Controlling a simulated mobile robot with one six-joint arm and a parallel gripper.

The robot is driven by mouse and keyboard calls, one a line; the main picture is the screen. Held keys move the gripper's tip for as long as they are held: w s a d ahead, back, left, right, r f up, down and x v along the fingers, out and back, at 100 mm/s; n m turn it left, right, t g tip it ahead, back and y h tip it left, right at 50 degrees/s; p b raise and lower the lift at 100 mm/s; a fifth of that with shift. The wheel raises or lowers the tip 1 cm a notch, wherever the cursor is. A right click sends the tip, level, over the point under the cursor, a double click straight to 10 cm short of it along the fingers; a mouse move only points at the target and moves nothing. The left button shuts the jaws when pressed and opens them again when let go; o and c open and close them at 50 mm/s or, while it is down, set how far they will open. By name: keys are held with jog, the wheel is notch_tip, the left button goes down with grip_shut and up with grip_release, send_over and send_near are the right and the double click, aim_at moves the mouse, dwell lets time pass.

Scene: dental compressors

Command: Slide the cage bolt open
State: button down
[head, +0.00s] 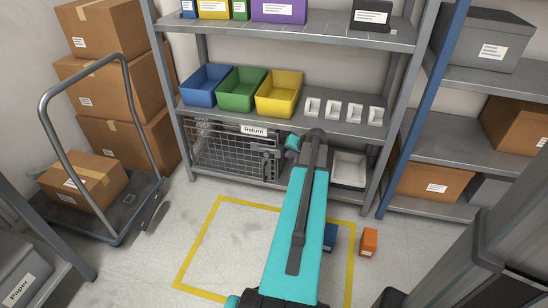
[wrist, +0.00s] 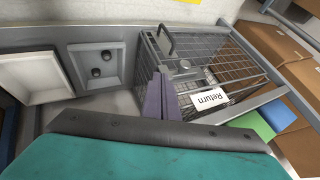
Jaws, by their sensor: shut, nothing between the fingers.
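The wire cage (head: 222,150) stands on the bottom shelf, with a white "Return" label on its upper front edge. It also shows in the wrist view (wrist: 225,65), turned sideways. Grey latch parts (head: 268,162) sit at the right side of its front; in the wrist view a dark loop handle (wrist: 166,38) and grey plates (wrist: 190,75) show there. I cannot clearly make out the bolt or its position. My gripper (wrist: 160,82) is shut and empty, its fingertips close to the latch side of the cage. Contact cannot be told. In the head view my arm hides part of this area.
A white tray (head: 349,168) lies right of the cage. Blue, green and yellow bins (head: 278,95) and small white trays stand on the shelf above. A loaded trolley (head: 120,225) stands left. An orange box (head: 369,242) is on the floor near the yellow outline (head: 193,250).

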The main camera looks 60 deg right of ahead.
aim_at(267, 152)
jog(key=shift+w+f, duration=0.1)
jog(key=w+d+f+b, duration=0.2)
jog(key=w+f+b, duration=0.1)
jog(key=w+f, duration=0.4)
jog(key=shift+w+b, duration=0.35)
jog(key=shift+w, duration=0.8)
jog(key=shift+d, duration=0.1)
jog(key=shift+w+d+r, duration=0.1)
jog(key=shift+d, duration=0.05)
